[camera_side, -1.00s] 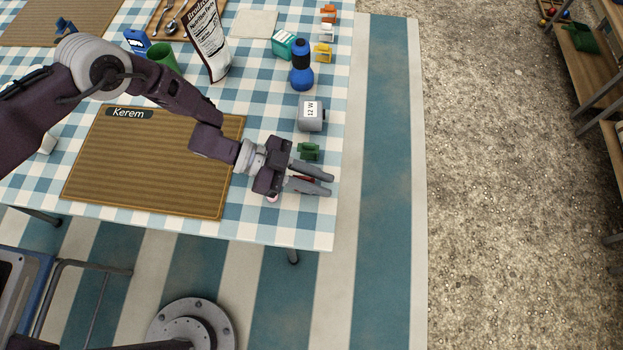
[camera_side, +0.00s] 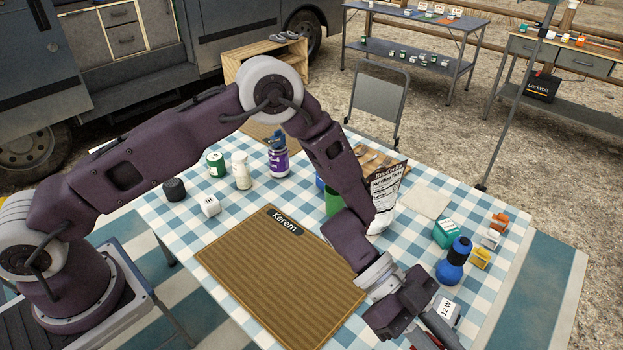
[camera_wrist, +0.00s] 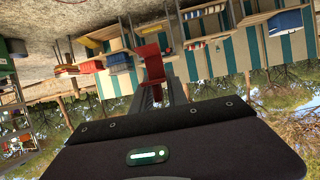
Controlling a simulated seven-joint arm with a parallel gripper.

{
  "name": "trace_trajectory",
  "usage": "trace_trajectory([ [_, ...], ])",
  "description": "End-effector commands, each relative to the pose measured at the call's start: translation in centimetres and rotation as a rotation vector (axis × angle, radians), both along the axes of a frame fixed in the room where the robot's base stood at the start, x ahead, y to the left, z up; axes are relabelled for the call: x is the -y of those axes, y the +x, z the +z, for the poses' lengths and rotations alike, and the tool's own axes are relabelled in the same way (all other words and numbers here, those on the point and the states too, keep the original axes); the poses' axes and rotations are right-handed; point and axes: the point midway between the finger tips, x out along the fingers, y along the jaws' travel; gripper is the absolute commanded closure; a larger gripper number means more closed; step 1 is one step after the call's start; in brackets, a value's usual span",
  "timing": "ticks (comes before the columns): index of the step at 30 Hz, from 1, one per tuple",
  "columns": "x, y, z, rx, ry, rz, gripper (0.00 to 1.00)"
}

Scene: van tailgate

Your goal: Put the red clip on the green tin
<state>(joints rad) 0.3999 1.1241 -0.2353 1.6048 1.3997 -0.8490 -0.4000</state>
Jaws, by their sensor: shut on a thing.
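My gripper (camera_side: 432,335) is low at the bottom edge of the side view, by the table's near right part, and its fingertips are partly cut off. In the wrist view the red clip (camera_wrist: 152,64) stands between the fingertips, and the gripper is shut on it. A small green tin (camera_side: 216,164) with a pale label stands upright on the far left part of the table, well away from my gripper. A green cylinder (camera_side: 333,202) is partly hidden behind my arm; I cannot tell whether it is a cup or a tin.
A brown mat (camera_side: 270,285) marked Kerem lies mid-table. A white bottle (camera_side: 241,171) and purple-labelled container (camera_side: 278,157) stand near the green tin.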

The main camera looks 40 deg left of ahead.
Motion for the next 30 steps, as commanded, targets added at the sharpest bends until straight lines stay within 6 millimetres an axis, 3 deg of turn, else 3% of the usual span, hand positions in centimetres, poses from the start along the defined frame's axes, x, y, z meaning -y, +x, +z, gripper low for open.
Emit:
trace_trajectory([
  [1, 0.0, 0.1, 2.2, 0.007, -0.003, 0.0, 1.0],
  [3, 0.0, 0.0, 4.5, 0.007, -0.003, 0.0, 1.0],
  [13, 0.0, 0.0, 11.9, 0.005, -0.001, -0.001, 1.0],
  [23, -4.0, 6.4, 11.7, 0.002, 0.001, 0.172, 1.0],
  [26, -6.3, 9.4, 11.7, 0.005, 0.001, 0.255, 1.0],
  [30, -10.9, 14.2, 11.6, 0.007, 0.001, 0.403, 1.0],
])
